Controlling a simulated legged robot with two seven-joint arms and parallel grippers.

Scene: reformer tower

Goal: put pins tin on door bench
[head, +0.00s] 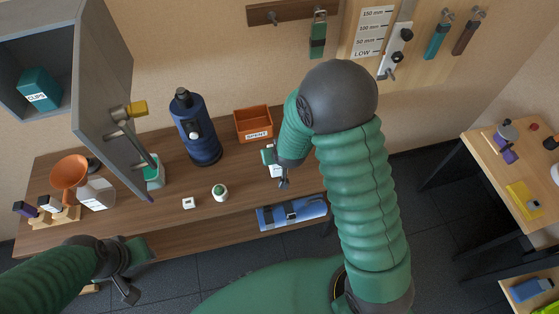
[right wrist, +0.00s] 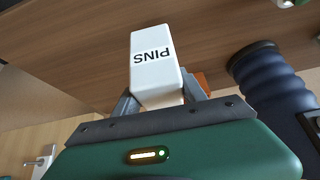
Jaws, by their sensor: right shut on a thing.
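The pins tin (right wrist: 156,60) is a white box with "PINS" printed on it, upside down in the right wrist view. My right gripper (right wrist: 160,100) is shut on it. In the head view my right gripper (head: 281,177) is over the right end of a long brown bench (head: 240,182), and the tin (head: 275,169) is partly hidden. No bench is labelled as the door bench. A light wooden table (head: 497,178) stands at the far right. My left gripper (head: 125,275) is low at the left, by the brown bench's front; its jaw opening is unclear.
A blue flask (head: 197,130) and an orange bin (head: 253,123) stand on the brown bench. An open grey cabinet door (head: 103,85) juts out at left. The right table holds a yellow item (head: 523,200) and several others. Another low surface (head: 535,290) is at bottom right.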

